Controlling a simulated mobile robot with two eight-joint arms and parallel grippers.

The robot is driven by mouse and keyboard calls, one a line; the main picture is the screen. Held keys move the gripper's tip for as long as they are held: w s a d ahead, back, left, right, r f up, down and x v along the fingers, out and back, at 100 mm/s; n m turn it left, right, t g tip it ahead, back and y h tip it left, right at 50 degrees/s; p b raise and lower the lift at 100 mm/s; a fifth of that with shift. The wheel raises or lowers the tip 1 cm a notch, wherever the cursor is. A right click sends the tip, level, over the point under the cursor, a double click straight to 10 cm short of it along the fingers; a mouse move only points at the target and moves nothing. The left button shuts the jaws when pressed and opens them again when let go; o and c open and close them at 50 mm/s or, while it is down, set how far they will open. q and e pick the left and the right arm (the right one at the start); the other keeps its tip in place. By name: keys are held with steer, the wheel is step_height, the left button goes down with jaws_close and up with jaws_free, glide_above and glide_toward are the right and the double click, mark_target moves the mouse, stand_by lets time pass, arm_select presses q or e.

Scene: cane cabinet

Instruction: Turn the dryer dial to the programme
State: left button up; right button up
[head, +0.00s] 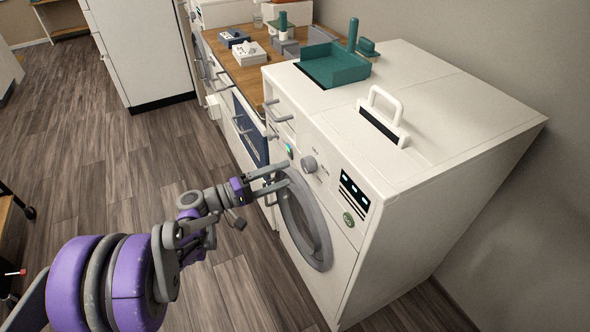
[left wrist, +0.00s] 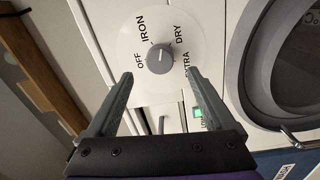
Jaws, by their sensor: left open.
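The dryer (head: 440,180) is the white machine with a round grey door (head: 305,220). Its grey dial (head: 309,164) sits on the front panel above the door. In the left wrist view the dial (left wrist: 159,59) is a grey knob on a white disc printed OFF, IRON, DRY and EXTRA. Its small pale mark seems to point up, between IRON and DRY. My left gripper (head: 287,174) is open and empty in front of the dryer's front. In the left wrist view the gripper's fingertips (left wrist: 159,75) appear either side of the dial, just below it. My right gripper is out of view.
A green lit panel (left wrist: 198,112) lies near the dial. A teal tray (head: 335,68) and a white handle (head: 383,112) are on top of the machine. A wooden counter (head: 243,80) with small boxes runs behind.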

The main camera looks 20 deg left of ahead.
arm_select(q)
steer(key=shift+v, duration=2.35)
